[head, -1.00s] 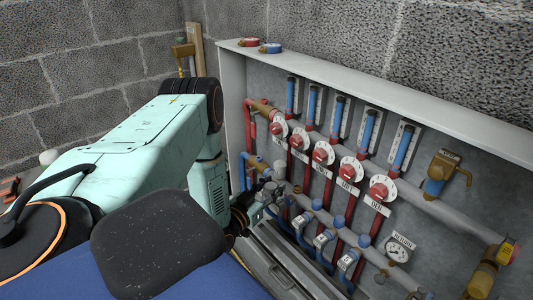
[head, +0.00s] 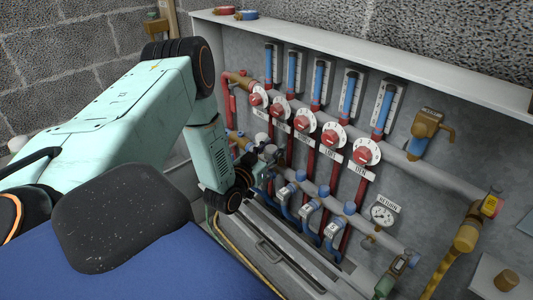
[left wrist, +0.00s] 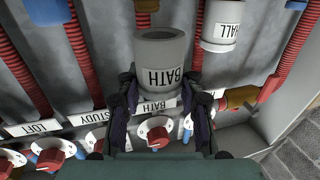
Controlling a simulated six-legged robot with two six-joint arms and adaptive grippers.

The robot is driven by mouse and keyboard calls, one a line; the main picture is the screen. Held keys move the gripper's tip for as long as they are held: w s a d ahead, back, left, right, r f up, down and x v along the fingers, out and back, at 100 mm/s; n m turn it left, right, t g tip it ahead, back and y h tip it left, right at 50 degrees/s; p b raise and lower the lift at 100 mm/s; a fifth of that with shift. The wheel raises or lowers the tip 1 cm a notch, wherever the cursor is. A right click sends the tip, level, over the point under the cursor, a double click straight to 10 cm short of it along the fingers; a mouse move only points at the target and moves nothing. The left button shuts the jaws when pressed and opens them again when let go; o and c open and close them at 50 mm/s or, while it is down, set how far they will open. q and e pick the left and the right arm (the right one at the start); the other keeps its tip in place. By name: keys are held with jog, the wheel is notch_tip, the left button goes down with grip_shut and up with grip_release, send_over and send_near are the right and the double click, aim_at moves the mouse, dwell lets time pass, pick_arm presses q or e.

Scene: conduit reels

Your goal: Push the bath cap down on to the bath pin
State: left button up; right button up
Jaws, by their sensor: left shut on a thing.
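The bath cap (left wrist: 162,52) is a grey cylinder with a black BATH label, upside down in the left wrist view. Its far end shows a round rim with a hollow. My left gripper (left wrist: 163,88) is shut on it, one dark finger on each side. In the head view my left gripper (head: 262,168) is at the lower left end of the manifold, small and partly behind my own wrist. The bath pin cannot be made out, so I cannot tell whether the cap touches it. My right gripper is not in view.
A similar grey HALL cap (left wrist: 221,25) stands beside the bath cap. Red-knobbed dials (head: 305,125) and blue-capped valves (head: 310,208) crowd the cabinet around my gripper. A pressure gauge (head: 382,214) is to the right. Red ribbed conduits (left wrist: 78,130) run close by.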

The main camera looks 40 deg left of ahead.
aim_at(281, 158)
pick_arm(q)
jog(key=shift+w+d+f+b, duration=0.15)
jog(key=shift+w+b, duration=0.85)
jog(key=shift+w, duration=1)
jog(key=shift+d+f, duration=0.1)
jog(key=shift+f, duration=0.85)
dwell(3.5)
jog(key=o, duration=1.2)
jog(key=s, duration=0.4)
jog(key=s+d, duration=0.1)
jog(key=s, duration=0.3)
jog(key=s+d, duration=0.1)
jog(key=s, duration=0.3)
